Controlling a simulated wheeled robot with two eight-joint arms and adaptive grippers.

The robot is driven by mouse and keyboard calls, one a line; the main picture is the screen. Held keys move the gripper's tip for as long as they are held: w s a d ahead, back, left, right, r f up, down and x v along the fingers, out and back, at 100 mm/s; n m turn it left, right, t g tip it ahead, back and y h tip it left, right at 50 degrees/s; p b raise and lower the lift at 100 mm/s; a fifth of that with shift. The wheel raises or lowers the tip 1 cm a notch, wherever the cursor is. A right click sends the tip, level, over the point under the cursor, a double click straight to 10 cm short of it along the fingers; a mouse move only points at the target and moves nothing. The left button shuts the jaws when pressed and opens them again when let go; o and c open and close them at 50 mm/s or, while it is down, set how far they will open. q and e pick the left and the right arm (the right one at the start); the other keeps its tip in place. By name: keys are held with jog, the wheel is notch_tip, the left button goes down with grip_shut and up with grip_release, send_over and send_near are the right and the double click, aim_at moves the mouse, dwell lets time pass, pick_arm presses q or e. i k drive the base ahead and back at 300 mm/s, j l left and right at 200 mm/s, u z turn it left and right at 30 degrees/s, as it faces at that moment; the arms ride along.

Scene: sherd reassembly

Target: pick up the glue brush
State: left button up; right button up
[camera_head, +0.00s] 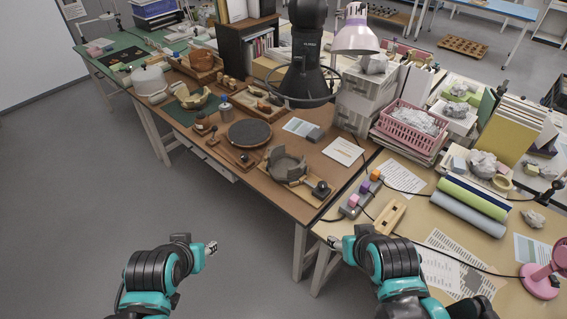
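I cannot make out the glue brush for certain. A thin brown stick lies on a wooden board (226,157) in front of the dark round turntable (249,132), too small to identify. A small dark pot (321,188) stands on a wooden tray beside a grey, partly built vessel (286,165). My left gripper (212,248) is over the floor in front of the brown table, well apart from these things. My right gripper (333,241) is by the near left edge of the tan table. Both look empty, but their fingers are too small to judge.
On the tan table are a power strip (355,205), a wooden block (385,216) and rolled mats (470,205). Open floor lies at the left.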

aim_at(198, 107)
jog(key=i+j+z, duration=0.1)
jog(key=i+j, duration=0.2)
jog(key=i+j+z, duration=0.1)
jog(key=i+j, duration=0.25)
jog(key=i+j+z, duration=0.15)
jog(key=j, duration=0.35)
jog(key=i+j+z, duration=0.1)
jog(key=i+j, duration=0.3)
jog(key=i+j+z, duration=0.1)
jog(key=i+j, duration=0.15)
jog(key=j, duration=0.25)
jog(key=i+j+z, duration=0.1)
jog(key=i+j, duration=0.15)
jog(key=j, duration=0.2)
jog(key=i+j+z, duration=0.15)
jog(key=j, duration=0.35)
jog(key=i+j+z, duration=0.1)
jog(key=i+j, duration=0.15)
jog(key=j, duration=0.25)
